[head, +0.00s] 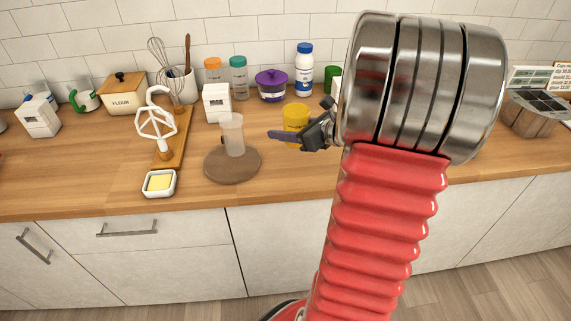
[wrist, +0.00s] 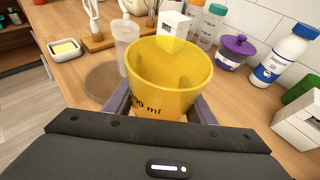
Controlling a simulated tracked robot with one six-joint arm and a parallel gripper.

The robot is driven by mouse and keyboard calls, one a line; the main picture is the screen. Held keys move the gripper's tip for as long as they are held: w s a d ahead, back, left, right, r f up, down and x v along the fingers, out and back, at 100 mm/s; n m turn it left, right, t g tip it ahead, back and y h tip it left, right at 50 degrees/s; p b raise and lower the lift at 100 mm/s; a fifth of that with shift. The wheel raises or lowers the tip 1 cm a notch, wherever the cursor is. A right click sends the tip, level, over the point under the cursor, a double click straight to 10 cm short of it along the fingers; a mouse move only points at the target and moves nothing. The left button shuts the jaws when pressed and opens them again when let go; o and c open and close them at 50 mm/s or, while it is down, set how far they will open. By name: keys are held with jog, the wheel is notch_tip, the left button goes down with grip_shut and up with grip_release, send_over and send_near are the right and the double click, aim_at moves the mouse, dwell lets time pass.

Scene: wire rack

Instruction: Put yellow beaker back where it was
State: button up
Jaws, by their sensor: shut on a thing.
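The yellow beaker (head: 296,117) is upright at my gripper (head: 292,137) in the head view, above or on the wooden counter to the right of a round brown board. In the wrist view the beaker (wrist: 170,75) fills the middle, its open rim facing up and dark volume marks on its near side. My gripper (wrist: 165,108) is shut on the beaker, with a finger on each side of it. I cannot tell whether the beaker's base touches the counter, as my gripper hides its lower part.
A clear beaker (head: 232,135) stands on the round brown board (head: 222,168). A butter dish (head: 159,184) sits at the front. A white box (head: 217,103), a purple-lidded pot (head: 271,86) and a white bottle with a blue cap (head: 304,70) stand behind. The counter's front middle (head: 290,180) is clear.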

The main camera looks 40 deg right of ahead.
send_over(283, 163)
jog(key=shift+f, duration=3.15)
jog(key=shift+f, duration=0.1)
jog(key=shift+f, duration=1.75)
jog(key=shift+f, duration=0.1)
jog(key=o, duration=1.2)
